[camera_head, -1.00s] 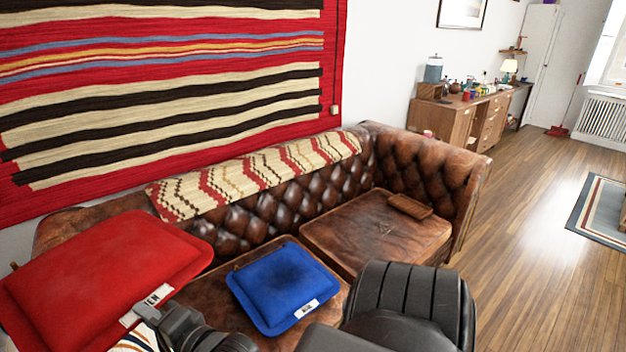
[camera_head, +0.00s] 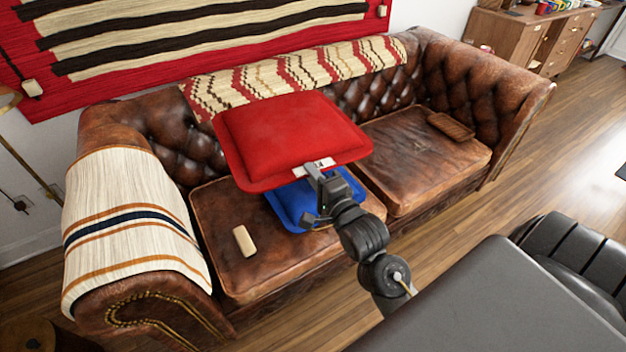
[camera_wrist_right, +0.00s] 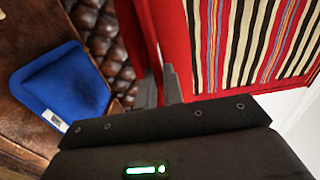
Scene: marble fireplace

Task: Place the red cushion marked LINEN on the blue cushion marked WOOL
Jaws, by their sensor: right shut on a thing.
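The red cushion (camera_head: 290,135) is held in the air by its front edge, at its white label. It is above the blue cushion (camera_head: 296,208) in the head view and hides much of it; a gap seems to separate them. The blue cushion lies on the sofa's left seat. My right gripper (camera_head: 317,172) is shut on the red cushion's edge. In the right wrist view its fingers (camera_wrist_right: 160,88) pinch the red cushion (camera_wrist_right: 143,28), seen nearly edge-on, with the blue cushion (camera_wrist_right: 60,85) and its white label off to the left. My left gripper is out of view.
The brown leather sofa (camera_head: 425,160) has a patterned throw (camera_head: 290,75) over its back and a striped blanket (camera_head: 130,220) on the left arm. A beige block (camera_head: 244,240) lies on the left seat; a brown item (camera_head: 450,126) lies on the right seat.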

